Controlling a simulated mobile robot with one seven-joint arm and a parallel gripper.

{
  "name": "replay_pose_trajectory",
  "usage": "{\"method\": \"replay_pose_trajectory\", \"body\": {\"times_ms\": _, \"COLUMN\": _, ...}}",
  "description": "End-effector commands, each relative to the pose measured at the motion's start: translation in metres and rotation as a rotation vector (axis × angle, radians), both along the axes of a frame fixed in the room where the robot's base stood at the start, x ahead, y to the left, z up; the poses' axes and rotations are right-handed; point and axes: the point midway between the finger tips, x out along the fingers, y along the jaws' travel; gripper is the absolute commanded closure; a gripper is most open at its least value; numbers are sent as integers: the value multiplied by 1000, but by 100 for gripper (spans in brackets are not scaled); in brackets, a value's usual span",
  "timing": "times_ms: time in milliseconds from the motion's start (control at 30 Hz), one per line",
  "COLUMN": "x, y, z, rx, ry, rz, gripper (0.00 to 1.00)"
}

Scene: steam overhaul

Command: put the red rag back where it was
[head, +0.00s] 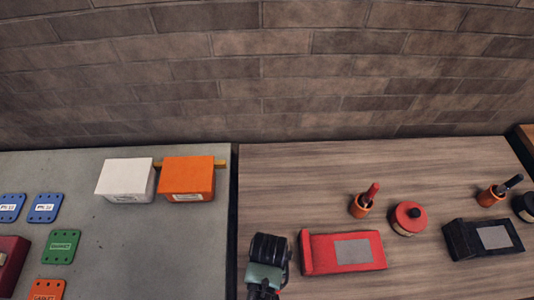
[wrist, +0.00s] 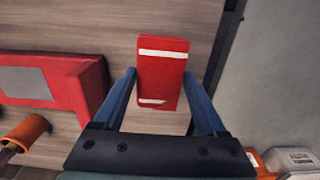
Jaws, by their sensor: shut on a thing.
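My gripper (wrist: 161,75) is shut on the red rag (wrist: 163,72) in the wrist view. The rag looks like a flat red block with two white bands, and a fingertip lies against each of its sides. Wood tabletop shows around it. I cannot tell whether it touches the table or hangs above it. In the head view my gripper (head: 268,262) is over the left part of the wood table, just left of a red tray-like box (head: 318,252). The rag is hidden there behind my gripper.
The red box has a grey panel. Behind it stand an orange cup (head: 361,207) with a red-handled tool and a red round tin (head: 409,215). A black box (head: 455,240) is at right. White (head: 126,180) and orange (head: 188,178) boxes stand on the grey table (head: 150,245).

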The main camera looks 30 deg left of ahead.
Motion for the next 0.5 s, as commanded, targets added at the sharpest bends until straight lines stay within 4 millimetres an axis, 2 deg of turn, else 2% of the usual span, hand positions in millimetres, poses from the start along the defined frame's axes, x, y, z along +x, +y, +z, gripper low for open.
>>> {"method": "replay_pose_trajectory", "body": {"times_ms": 300, "x": 0, "y": 0, "z": -39, "rx": 0, "ry": 0, "rz": 1, "gripper": 78}}
{"method": "replay_pose_trajectory", "body": {"times_ms": 500, "x": 0, "y": 0, "z": -44, "rx": 0, "ry": -2, "rz": 1, "gripper": 78}}
